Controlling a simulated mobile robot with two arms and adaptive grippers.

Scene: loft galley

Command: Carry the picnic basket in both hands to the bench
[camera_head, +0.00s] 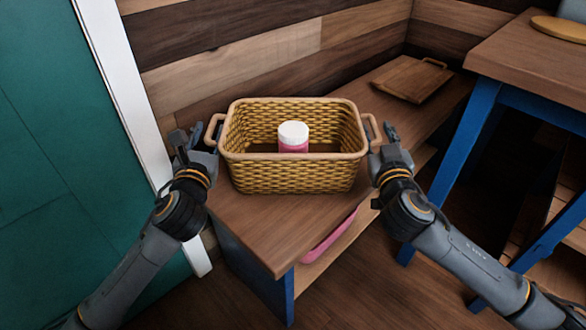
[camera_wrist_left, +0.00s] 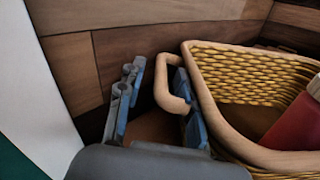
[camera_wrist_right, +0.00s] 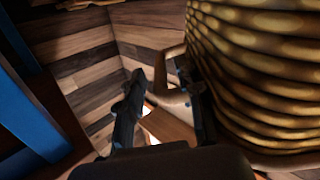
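The woven picnic basket (camera_head: 290,178) stands upright on the wooden bench (camera_head: 265,236), with a pink jar with a white lid (camera_head: 293,137) inside. My left gripper (camera_head: 191,140) is at the basket's left handle. In the left wrist view its fingers (camera_wrist_left: 155,105) are apart, with the handle (camera_wrist_left: 165,85) between them and a gap on the outer side. My right gripper (camera_head: 383,143) is at the right handle. In the right wrist view its fingers (camera_wrist_right: 160,108) are spread on either side of that handle (camera_wrist_right: 168,98). Neither gripper is closed on a handle.
A wooden board (camera_head: 410,80) lies on the bench behind the basket. A pink item (camera_head: 330,236) is on the shelf below. A blue-legged table (camera_head: 530,55) stands at the right, and a teal panel with white trim (camera_head: 60,150) is at the left. A plank wall is close behind.

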